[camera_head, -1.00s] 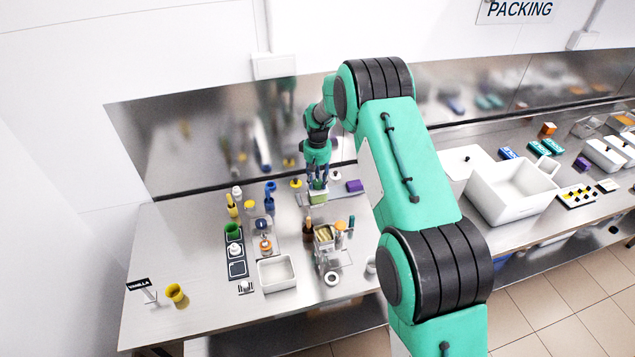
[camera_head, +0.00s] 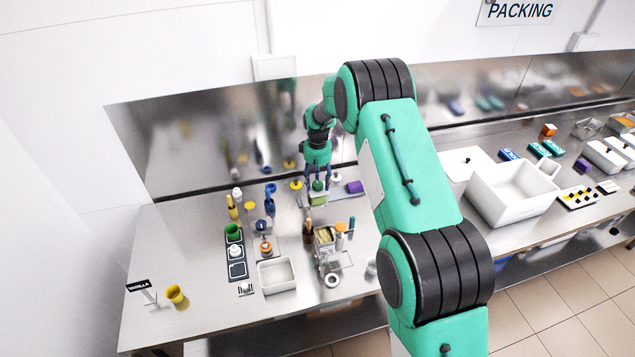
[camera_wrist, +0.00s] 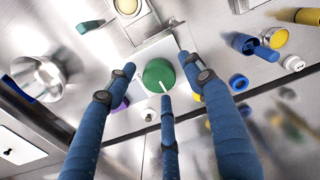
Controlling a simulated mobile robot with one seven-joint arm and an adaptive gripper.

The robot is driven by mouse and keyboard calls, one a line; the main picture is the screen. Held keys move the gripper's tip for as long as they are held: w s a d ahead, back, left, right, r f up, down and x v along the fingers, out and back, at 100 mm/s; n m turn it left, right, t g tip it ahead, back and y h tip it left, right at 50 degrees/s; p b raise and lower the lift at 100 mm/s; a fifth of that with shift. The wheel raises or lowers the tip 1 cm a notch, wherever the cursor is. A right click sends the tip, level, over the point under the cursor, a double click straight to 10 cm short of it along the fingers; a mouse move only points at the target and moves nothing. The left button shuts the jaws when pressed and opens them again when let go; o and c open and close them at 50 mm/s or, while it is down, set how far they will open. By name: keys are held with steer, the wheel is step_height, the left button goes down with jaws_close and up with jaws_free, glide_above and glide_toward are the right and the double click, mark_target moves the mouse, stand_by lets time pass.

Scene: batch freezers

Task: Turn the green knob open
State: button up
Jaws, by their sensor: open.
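The green knob (camera_wrist: 159,74) is round, with a pale pointer line at its lower edge in the wrist view. It sits on a pale block.
A rack with cups and tools (camera_head: 325,238) stands in front. The steel back wall is close behind.

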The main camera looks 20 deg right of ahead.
mark_target(317, 183)
step_height(317, 183, up, 12)
stand_by(0.6)
stand_by(0.5)
steer(key=s+a+r+m+t+b, duration=0.1)
steer(key=s+r+b, duration=0.1)
steer(key=s+r, duration=0.95)
steer(key=s+a+r+t+b, duration=0.2)
steer(key=s+r+b, duration=0.1)
steer(key=s+r, duration=0.8)
steer(key=s+f+m+t+b, duration=0.1)
steer(key=s+f+b, duration=0.1)
steer(key=s, duration=1.3)
steer(key=s+a+f+m+t+b, duration=0.1)
steer(key=s+f+b, duration=0.1)
steer(key=s, duration=1.4)
steer(key=shift+s+t+b, duration=0.2)
steer(key=shift+t+b, duration=0.1)
steer(key=shift+b, duration=0.05)
